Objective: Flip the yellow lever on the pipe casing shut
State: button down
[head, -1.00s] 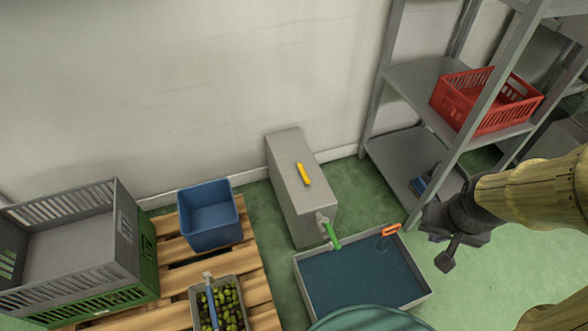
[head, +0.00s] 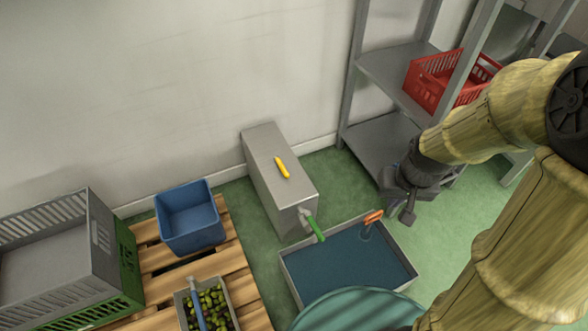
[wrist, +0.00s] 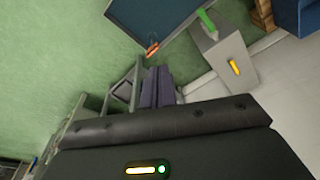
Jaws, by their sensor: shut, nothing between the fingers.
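The pipe casing (head: 262,146) is a long grey box on the green floor by the wall. Its yellow lever (head: 282,167) lies on the top face, along the casing's length. In the wrist view the lever (wrist: 234,67) shows at the right on the casing (wrist: 214,56). My gripper (head: 407,216) is shut and empty, well to the right of the casing in the head view, in front of the shelf. Its closed fingers (wrist: 156,87) show in the wrist view, apart from the lever.
A green-handled valve (head: 314,227) sticks out from the casing's near end. A grey basin (head: 290,270) with dark blue contents and an orange handle (head: 373,216) stands in front. Metal shelving (head: 350,85) with a red crate (head: 430,80) is right. A blue bin (head: 190,225) stands left.

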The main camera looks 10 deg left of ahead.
jog(key=w+a+f+n+g+y+b, duration=0.1)
jog(key=w+a+f+n+y+b, duration=0.2)
jog(key=w+a+f, duration=0.6)
jog(key=w+a+f+g+y+b, duration=0.2)
jog(key=w+a+f+y+b, duration=0.15)
jog(key=w+a+f, duration=0.55)
jog(key=w+d+f+m+t+y+b, duration=0.1)
jog(key=w+f+t+y, duration=0.3)
jog(key=w, duration=0.5)
notch_tip(320, 180, down, 3)
jog(key=m+y+b, duration=0.1)
jog(key=y, duration=0.1)
jog(key=shift+w+d+y, duration=0.2)
jog(key=shift+d+y, duration=0.05)
jog(key=shift+y, duration=0.1)
jog(key=shift+a, duration=0.1)
jog(key=b, duration=0.5)
send_near(281, 165)
jog(key=w, duration=0.2)
jog(key=w+a, duration=0.1)
jog(key=shift+f, duration=0.35)
jog(key=shift+s+a+f+b, duration=0.3)
jog(key=shift+a+b, duration=0.1)
jog(key=shift+a, duration=0.05)
jog(key=shift+s+a+f+b, duration=0.3)
jog(key=shift+a+b, duration=0.1)
jog(key=shift+a, duration=0.1)
jog(key=shift+s+a+f, duration=0.2)
jog(key=shift+s+a, duration=0.25)
jog(key=shift+a, duration=0.05)
